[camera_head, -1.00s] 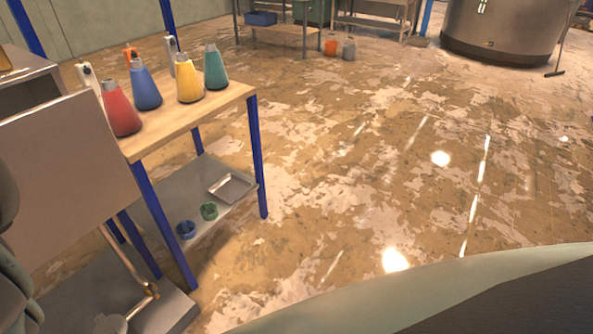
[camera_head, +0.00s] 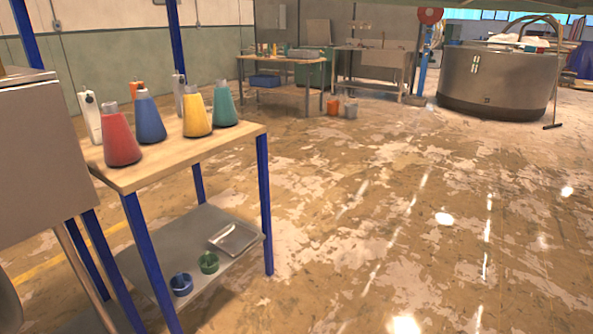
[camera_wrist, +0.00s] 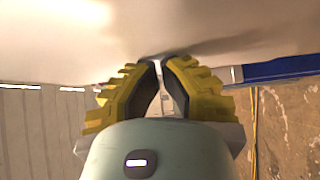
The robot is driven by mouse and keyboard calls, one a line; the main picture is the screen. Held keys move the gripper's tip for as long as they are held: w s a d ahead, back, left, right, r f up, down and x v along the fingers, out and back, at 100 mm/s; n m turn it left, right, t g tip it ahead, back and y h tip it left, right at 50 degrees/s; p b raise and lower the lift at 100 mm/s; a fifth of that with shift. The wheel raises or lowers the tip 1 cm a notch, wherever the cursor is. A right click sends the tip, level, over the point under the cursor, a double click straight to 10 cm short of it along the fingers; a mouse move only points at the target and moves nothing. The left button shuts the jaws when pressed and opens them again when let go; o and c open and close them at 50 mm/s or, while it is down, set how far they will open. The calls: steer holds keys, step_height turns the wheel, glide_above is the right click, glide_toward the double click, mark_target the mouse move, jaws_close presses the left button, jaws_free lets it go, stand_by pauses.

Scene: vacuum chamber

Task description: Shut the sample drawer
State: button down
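A grey metal cabinet or drawer unit (camera_head: 38,160) stands at the left edge of the head view, with a flat plain front panel. I cannot make out a separate drawer, its handle, or how far it is open. In the wrist view, my gripper (camera_wrist: 161,63) has yellow ribbed fingers with dark inner pads. Its fingertips are close together, with a narrow pale gap between them, and I see no clear object held. The tips are at or just short of a pale smooth surface (camera_wrist: 80,40); contact cannot be told. My gripper is not visible in the head view.
A wooden-topped table (camera_head: 150,168) with blue legs stands beside the cabinet, bearing several coloured flasks. Its lower shelf holds a metal tray (camera_head: 233,238) and two small bowls. A large round metal chamber (camera_head: 490,82) is far right. The floor (camera_head: 390,230) between is clear.

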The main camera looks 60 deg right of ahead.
steer(key=shift+w+d+b, duration=0.15)
steer(key=shift+w+b, duration=0.65)
steer(key=shift+b, duration=0.3)
